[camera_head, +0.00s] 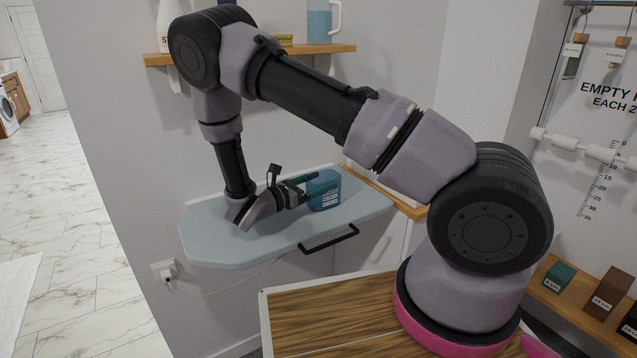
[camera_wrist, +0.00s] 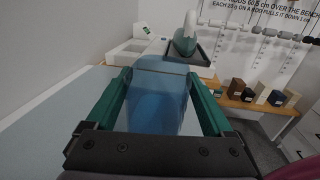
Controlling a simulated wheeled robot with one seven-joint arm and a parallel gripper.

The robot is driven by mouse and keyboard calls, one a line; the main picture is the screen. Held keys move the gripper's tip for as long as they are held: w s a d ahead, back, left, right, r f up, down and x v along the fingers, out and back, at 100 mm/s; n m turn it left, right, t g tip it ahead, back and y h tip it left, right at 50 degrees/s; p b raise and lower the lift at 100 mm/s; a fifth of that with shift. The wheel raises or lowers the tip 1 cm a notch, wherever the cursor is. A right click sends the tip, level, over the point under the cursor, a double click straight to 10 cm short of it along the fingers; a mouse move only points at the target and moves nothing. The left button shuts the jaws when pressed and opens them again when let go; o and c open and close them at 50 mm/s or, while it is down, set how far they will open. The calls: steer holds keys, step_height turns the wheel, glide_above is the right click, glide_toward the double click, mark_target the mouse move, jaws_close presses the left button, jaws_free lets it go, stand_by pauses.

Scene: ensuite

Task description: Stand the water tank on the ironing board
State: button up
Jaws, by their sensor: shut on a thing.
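The water tank (camera_head: 325,190) is a blue, see-through container with a white label. It stands upright on the pale blue ironing board (camera_head: 215,238), near the board's back right part. My gripper (camera_head: 312,187) reaches it from the left, with its green fingers on either side of the tank. In the wrist view the tank (camera_wrist: 158,95) fills the space between the two green fingers (camera_wrist: 160,108), and my gripper is shut on it. The tank's base looks to be at the board's surface, but I cannot tell if it bears its full weight there.
A black handle (camera_head: 328,239) sticks out at the board's front edge. A wall shelf (camera_head: 300,50) with a jug (camera_head: 320,22) hangs above. An iron (camera_wrist: 185,40) stands beyond the tank. Labelled blocks (camera_head: 606,292) sit on a bench at right. The board's left part is clear.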

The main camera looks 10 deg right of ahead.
steer(key=o, duration=1.3)
